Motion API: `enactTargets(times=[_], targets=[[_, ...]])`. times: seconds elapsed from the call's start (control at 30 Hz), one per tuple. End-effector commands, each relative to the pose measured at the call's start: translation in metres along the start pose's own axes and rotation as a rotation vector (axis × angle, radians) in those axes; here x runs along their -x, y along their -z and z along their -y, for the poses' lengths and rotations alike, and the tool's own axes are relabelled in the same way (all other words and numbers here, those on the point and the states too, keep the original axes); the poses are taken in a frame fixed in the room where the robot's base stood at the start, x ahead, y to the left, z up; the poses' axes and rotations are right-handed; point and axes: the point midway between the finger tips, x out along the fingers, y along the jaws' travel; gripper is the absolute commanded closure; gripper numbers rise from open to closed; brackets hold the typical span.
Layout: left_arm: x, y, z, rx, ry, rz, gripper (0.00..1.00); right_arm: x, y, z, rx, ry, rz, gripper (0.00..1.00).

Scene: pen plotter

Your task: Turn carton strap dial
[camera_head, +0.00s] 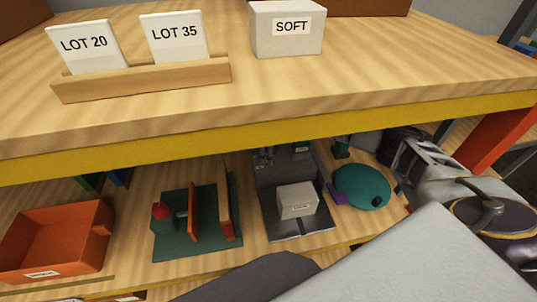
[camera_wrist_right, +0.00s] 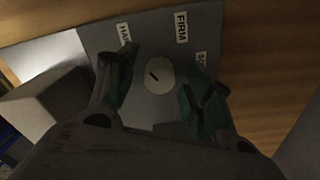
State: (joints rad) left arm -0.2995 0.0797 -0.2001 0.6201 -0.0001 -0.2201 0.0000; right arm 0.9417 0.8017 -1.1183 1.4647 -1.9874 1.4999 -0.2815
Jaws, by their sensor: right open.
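The strap dial (camera_wrist_right: 159,75) is a pale round knob with a short dark slanted mark, on a grey panel (camera_wrist_right: 150,32) in the right wrist view. Labels stand around it; FIRM (camera_wrist_right: 181,27) is readable, the others are partly hidden by my fingers. My right gripper (camera_wrist_right: 160,73) is open, its green-tipped fingers on either side of the dial; contact cannot be told. In the head view, a grey machine (camera_head: 265,190) on the lower shelf holds a pale carton (camera_head: 297,200); its dial is not discernible there. My left gripper is not in view.
The upper shelf (camera_head: 330,85) overhangs the machine, with a yellow front edge. It carries LOT 20 and LOT 35 cards and a SOFT box (camera_head: 287,28). Below stand an orange bin (camera_head: 55,240), a green fixture (camera_head: 175,245) and a teal disc (camera_head: 362,186).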

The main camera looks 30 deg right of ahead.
Motion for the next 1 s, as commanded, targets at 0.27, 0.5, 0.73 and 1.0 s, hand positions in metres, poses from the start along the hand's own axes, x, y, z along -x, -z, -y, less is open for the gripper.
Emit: enactTargets(times=[0.27,0.5,0.73,1.0], targets=[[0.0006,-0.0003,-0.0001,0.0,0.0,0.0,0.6,-0.0053,0.0005,0.0,0.0,0.0,-0.001,0.49],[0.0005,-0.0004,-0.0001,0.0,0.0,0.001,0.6,-0.005,0.0005,0.0001,0.0,0.0,-0.001,0.63],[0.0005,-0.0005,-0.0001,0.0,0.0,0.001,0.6,-0.0047,0.0005,0.0001,0.0,0.0,-0.001,0.92],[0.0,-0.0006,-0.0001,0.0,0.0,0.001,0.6,-0.0047,0.0004,0.0002,-0.012,0.0,0.0,0.95]])
